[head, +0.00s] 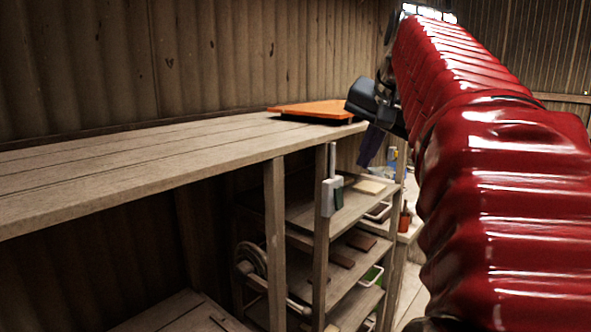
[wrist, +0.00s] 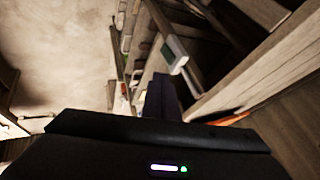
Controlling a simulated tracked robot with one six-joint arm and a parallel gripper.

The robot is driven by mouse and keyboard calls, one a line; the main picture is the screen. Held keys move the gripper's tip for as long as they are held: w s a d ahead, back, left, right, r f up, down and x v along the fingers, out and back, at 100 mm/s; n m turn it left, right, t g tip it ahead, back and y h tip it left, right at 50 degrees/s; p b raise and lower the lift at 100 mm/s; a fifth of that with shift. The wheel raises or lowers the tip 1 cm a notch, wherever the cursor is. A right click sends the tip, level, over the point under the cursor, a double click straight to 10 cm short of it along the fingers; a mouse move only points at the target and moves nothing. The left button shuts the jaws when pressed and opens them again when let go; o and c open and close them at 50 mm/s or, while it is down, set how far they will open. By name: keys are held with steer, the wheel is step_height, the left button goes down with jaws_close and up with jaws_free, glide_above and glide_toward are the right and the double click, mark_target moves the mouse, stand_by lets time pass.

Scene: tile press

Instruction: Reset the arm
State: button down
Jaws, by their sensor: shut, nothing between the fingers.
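My arm, in a red ribbed sleeve, fills the right side of the head view. My gripper (head: 366,160) hangs down from the dark wrist, in front of the shelf unit and just past the end of the wooden bench. Its dark fingers are together with nothing between them. In the wrist view the gripper (wrist: 160,80) shows as a dark block above the wrist housing, pointing toward the shelves. The wrist housing is near the right end of the orange flat thing (head: 308,109) on the bench; I cannot tell whether they touch.
The wooden bench (head: 130,165) runs along the wall at left, its near part bare. Below stands a shelf unit (head: 340,210) with small tiles and bins. A white and green box (head: 332,195) is fixed to a post. A wheel (head: 250,262) shows under the bench.

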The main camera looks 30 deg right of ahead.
steer(key=shift+v, duration=0.9)
steer(key=shift+w, duration=0.2)
steer(key=a+f+n+g, duration=0.1)
steer(key=a+f+n, duration=0.15)
steer(key=f, duration=0.55)
steer(key=a+f+n, duration=0.2)
steer(key=a+f, duration=0.1)
steer(key=f, duration=0.5)
steer(key=s+a+f+n+y, duration=0.1)
steer(key=s+a+f+n, duration=0.3)
steer(key=a+f, duration=0.4)
steer(key=s+a+f+n+y, duration=0.2)
steer(key=s+a+f+n, duration=0.2)
steer(key=a+f, duration=0.5)
steer(key=shift+s+a, duration=1)
steer(key=shift+a, duration=2.5)
steer(key=shift+f, duration=0.15)
